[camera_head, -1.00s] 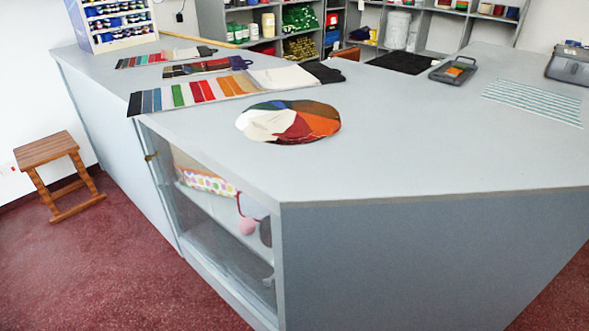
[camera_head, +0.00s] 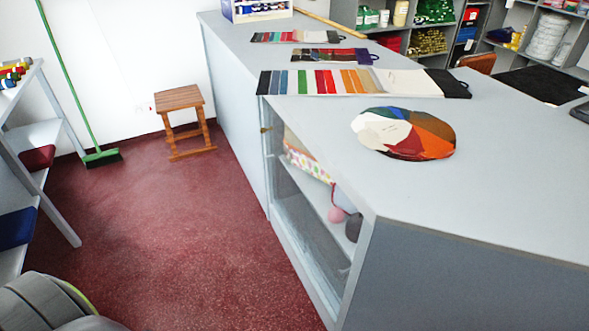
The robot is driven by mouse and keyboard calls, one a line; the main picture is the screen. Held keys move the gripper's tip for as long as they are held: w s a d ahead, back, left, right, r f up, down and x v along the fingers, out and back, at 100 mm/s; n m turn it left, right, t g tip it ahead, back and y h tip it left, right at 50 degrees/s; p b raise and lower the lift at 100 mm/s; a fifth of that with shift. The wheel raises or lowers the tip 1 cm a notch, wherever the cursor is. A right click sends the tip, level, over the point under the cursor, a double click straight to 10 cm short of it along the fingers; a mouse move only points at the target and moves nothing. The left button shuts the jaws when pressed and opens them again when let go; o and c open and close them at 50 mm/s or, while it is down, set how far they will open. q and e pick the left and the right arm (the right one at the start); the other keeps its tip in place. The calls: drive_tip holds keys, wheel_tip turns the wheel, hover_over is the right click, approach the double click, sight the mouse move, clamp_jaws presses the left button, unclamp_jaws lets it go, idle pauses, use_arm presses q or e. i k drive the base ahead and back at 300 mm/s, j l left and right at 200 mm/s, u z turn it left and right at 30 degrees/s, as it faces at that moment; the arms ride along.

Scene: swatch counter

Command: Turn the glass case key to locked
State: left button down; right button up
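The glass case (camera_head: 309,222) is built into the left face of the grey counter. Neither of my grippers is in view.
The counter top (camera_head: 480,185) holds swatch strips (camera_head: 335,83) and a round colour fan (camera_head: 404,134). A wooden stool (camera_head: 182,118), a green broom (camera_head: 101,157) and a shelf rack (camera_head: 55,185) stand left. Red floor (camera_head: 190,235) before the case is clear.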

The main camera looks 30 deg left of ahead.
sight(263, 131)
drive_tip(key=i+j, duration=0.1)
drive_tip(key=j, duration=0.35)
drive_tip(key=i+j+z, duration=0.1)
drive_tip(key=j, duration=0.4)
drive_tip(key=i+j, duration=0.15)
drive_tip(key=j, duration=0.3)
drive_tip(key=i+j+z, duration=0.1)
drive_tip(key=j, duration=0.4)
drive_tip(key=i+j, duration=0.1)
drive_tip(key=j, duration=0.4)
drive_tip(key=i+j+z, duration=0.1)
drive_tip(key=j, duration=0.35)
drive_tip(key=i+j, duration=0.2)
drive_tip(key=j, duration=0.25)
drive_tip(key=i+j+z, duration=0.15)
drive_tip(key=j, duration=0.3)
drive_tip(key=i+j+z, duration=0.1)
drive_tip(key=j, duration=0.35)
drive_tip(key=i+j+z, duration=0.1)
drive_tip(key=j, duration=0.4)
